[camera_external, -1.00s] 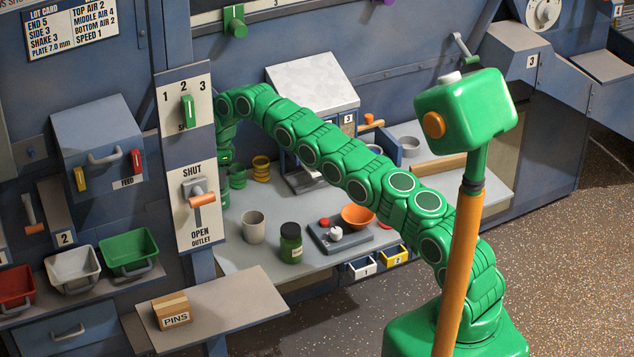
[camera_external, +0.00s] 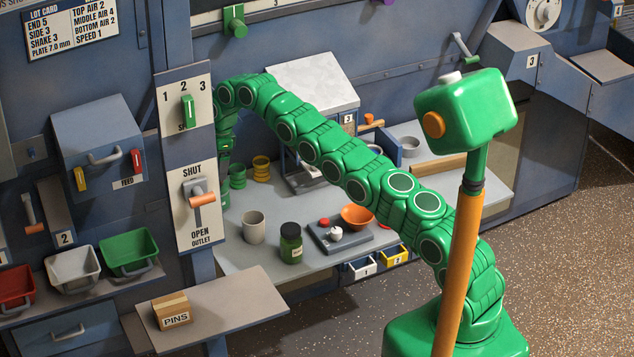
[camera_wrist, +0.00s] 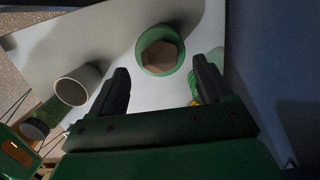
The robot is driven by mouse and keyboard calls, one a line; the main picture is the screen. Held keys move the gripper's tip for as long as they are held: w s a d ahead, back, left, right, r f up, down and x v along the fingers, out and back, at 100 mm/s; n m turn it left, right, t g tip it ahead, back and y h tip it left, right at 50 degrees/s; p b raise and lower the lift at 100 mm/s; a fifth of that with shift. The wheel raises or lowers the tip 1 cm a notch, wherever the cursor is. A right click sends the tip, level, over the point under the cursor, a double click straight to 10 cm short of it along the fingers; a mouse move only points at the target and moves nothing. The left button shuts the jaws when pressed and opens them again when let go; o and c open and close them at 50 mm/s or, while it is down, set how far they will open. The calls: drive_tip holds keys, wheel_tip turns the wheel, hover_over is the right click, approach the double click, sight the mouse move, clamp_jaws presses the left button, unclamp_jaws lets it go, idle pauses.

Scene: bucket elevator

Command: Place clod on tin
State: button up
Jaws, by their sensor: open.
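In the wrist view, my gripper (camera_wrist: 160,84) points down with its two dark fingers apart and nothing between the tips. Just beyond the fingertips is a round green-rimmed container (camera_wrist: 145,63) with a brown hexagonal shape (camera_wrist: 160,54) inside it, which looks like the clod. A pale grey cup (camera_wrist: 78,84) is left of the fingers; it also stands on the bench in the external view (camera_external: 254,228). I cannot tell which container is the tin.
A green jar (camera_external: 291,244) stands near the cup. A dark scale (camera_external: 340,237) with an orange bowl (camera_external: 357,216) is to the right. Green (camera_external: 237,175) and yellow (camera_external: 261,168) spool-like pieces stand close to my right finger. The outlet panel (camera_external: 202,240) is beside my arm.

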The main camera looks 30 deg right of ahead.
drive_tip(key=r, duration=0.2)
drive_tip(key=shift+d+r, duration=0.2)
drive_tip(key=shift+r, duration=0.1)
drive_tip(key=shift+d+r, duration=0.1)
drive_tip(key=shift+r, duration=0.4)
drive_tip(key=shift+r, duration=0.1)
drive_tip(key=shift+s+d+r, duration=0.1)
drive_tip(key=shift+d+r, duration=0.1)
drive_tip(key=shift+d, duration=0.05)
drive_tip(key=s+d+r+n, duration=0.7)
drive_tip(key=s+d+r, duration=0.6)
drive_tip(key=d+r, duration=0.25)
drive_tip(key=s+d+r+n+h, duration=0.1)
drive_tip(key=s+d+r+n, duration=0.15)
drive_tip(key=s+d, duration=0.55)
drive_tip(key=s+d+f+n, duration=0.2)
drive_tip(key=s+d+n, duration=0.1)
drive_tip(key=s, duration=1.1)
drive_tip(key=s+d+f+n+g, duration=0.1)
drive_tip(key=s+d+f+n, duration=0.1)
drive_tip(key=s, duration=1.2)
drive_tip(key=s+d+f+n, duration=0.2)
drive_tip(key=s+d+n, duration=0.1)
drive_tip(key=s, duration=1)
drive_tip(key=shift+s+d+f+n+g+h, duration=0.25)
drive_tip(key=shift+s+d+n+g+h, duration=0.15)
drive_tip(key=shift+d, duration=0.3)
